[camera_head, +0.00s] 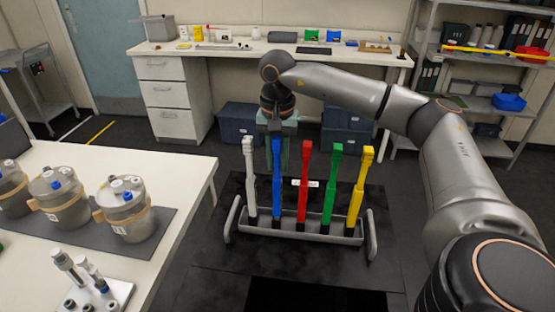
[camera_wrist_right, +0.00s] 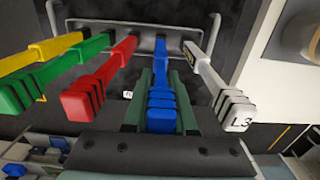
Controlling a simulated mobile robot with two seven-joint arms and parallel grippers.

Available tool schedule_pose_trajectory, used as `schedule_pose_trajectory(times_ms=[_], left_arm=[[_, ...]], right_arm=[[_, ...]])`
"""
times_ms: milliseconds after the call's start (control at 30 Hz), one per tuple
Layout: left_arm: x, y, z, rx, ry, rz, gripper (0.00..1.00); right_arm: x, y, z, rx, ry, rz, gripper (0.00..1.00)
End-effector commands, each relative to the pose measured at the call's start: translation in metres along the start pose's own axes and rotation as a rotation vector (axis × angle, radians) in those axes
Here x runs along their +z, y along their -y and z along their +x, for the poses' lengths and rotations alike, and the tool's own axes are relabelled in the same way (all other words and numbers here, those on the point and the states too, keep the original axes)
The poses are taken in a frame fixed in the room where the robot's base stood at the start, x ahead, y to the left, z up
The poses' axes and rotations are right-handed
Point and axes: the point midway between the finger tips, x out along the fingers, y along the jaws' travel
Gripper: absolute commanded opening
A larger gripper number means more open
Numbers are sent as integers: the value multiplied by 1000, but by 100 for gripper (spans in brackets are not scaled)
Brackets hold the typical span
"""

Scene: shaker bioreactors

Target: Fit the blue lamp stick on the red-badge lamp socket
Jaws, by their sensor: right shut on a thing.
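The blue lamp stick (camera_head: 277,180) stands upright in a grey rack (camera_head: 300,235), second from the left. My right gripper (camera_head: 280,143) reaches it from behind, near its upper part. In the right wrist view the green fingers of this gripper (camera_wrist_right: 160,105) are closed on both sides of the blue stick (camera_wrist_right: 161,75). The stick's lower end is still in the rack in both views. My left gripper is not in view. I cannot make out a red-badge lamp socket in either view.
White (camera_head: 249,180), red (camera_head: 304,185), green (camera_head: 330,185) and yellow (camera_head: 358,190) sticks stand close by in the rack. A white table (camera_head: 185,180) at left carries several vessels (camera_head: 130,205) and a small stand (camera_head: 95,295). A bench (camera_head: 230,52) and shelves (camera_head: 490,80) stand behind.

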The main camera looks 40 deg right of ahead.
Motion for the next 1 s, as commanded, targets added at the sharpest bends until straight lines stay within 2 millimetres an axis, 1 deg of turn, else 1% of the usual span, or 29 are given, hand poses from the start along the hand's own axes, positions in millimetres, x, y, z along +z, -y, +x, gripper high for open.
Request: schedule_pose_trajectory(times_ms=[500,733,1000], left_arm=[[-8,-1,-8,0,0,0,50],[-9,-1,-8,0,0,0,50],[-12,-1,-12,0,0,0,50]], right_arm=[[0,0,-12,-1,0,0,0],[0,0,-14,-1,0,0,0],[0,0,-22,-2,-1,0,0]])
